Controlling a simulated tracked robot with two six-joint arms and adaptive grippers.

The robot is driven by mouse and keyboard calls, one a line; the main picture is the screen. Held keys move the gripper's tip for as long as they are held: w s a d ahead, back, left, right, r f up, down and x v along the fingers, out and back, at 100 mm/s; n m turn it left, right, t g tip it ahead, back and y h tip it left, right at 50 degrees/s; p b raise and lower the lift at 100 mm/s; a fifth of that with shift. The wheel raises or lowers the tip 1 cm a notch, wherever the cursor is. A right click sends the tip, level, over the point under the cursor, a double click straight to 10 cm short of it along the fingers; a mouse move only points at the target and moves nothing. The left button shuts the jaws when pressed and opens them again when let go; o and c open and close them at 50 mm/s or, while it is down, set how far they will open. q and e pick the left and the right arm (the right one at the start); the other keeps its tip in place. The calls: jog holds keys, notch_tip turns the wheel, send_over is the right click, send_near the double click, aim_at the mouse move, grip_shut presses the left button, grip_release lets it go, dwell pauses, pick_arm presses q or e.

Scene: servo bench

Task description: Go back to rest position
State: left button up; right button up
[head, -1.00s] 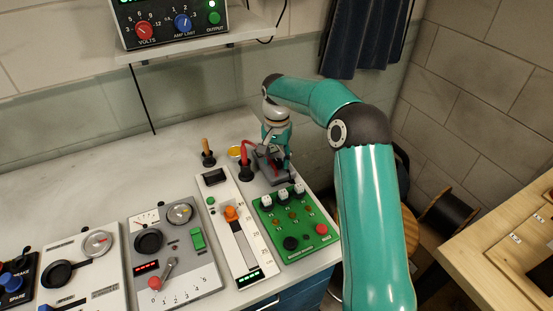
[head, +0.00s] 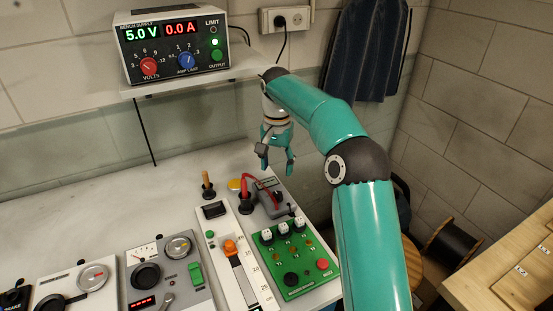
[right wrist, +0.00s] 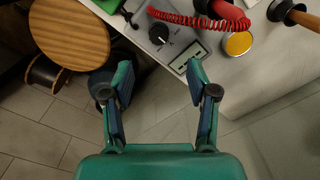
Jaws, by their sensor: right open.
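My right gripper (head: 276,166) hangs above the back right part of the bench in the head view, fingers pointing down. It is open and empty. In the right wrist view, the open fingers (right wrist: 158,88) reach toward the bench edge, with the floor between and below them. The grey soldering station (head: 277,202) with its red coiled cord (right wrist: 205,20) stands below the gripper, apart from it. My left gripper is not in view.
A bench supply (head: 176,50) reading 5.0 V and 0.0 A stands on a wall shelf (head: 200,78). Control panels and a green button board (head: 295,258) line the bench front. A yellow tin (right wrist: 238,43) and round stool (right wrist: 72,32) are near. The back left bench is clear.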

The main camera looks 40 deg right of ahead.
jog(key=shift+r, duration=1)
